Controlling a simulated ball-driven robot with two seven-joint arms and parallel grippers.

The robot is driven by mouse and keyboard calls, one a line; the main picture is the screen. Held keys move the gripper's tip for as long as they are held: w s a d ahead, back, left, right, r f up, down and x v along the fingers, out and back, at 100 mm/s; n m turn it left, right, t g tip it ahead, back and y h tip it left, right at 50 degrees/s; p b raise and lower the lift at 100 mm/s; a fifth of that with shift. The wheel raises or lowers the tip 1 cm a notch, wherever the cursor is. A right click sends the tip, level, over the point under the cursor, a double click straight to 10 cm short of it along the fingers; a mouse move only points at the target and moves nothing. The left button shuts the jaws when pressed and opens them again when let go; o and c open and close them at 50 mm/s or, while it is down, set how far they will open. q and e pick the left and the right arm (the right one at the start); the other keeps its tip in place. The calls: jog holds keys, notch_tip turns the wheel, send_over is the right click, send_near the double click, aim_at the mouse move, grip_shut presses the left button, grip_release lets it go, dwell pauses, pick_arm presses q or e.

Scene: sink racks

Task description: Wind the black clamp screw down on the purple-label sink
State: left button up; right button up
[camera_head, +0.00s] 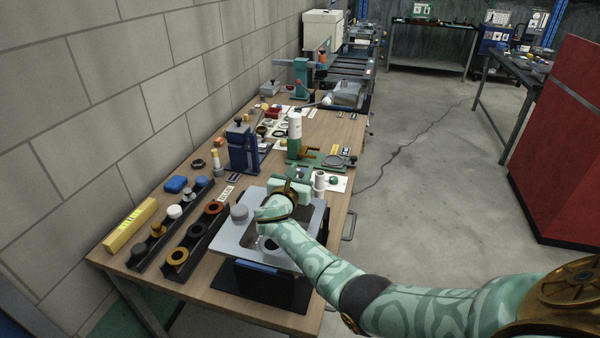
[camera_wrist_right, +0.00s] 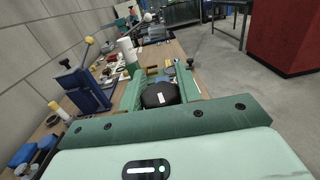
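My right gripper (camera_head: 290,187) is over the near part of the bench, pointing away along it. In the right wrist view its two green fingers (camera_wrist_right: 158,88) stand apart, with a dark rounded thing (camera_wrist_right: 158,95) with a white mark between or beyond them. I cannot tell whether they grip it. A blue upright fixture (camera_head: 241,150) with a black knob (camera_head: 238,121) on top stands left of and beyond the gripper. It also shows in the right wrist view (camera_wrist_right: 85,92). I cannot make out which fixture bears a purple label. My left gripper is not in view.
A grey plate (camera_head: 226,240) lies under my right arm. Dark trays (camera_head: 198,236) of round parts and a yellow box (camera_head: 130,224) are at left. A green fixture (camera_head: 335,160) with a white cylinder (camera_head: 294,128) stands beyond. The wall (camera_head: 120,110) borders the bench at left.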

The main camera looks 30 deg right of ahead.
jog(key=o, duration=0.4)
jog(key=shift+w+r, duration=0.1)
jog(key=shift+r, duration=0.3)
jog(key=shift+f, duration=0.1)
jog(key=shift+a+f, duration=0.1)
jog(key=p+v, duration=0.2)
jog(key=v, duration=1.4)
jog(key=shift+a, duration=0.1)
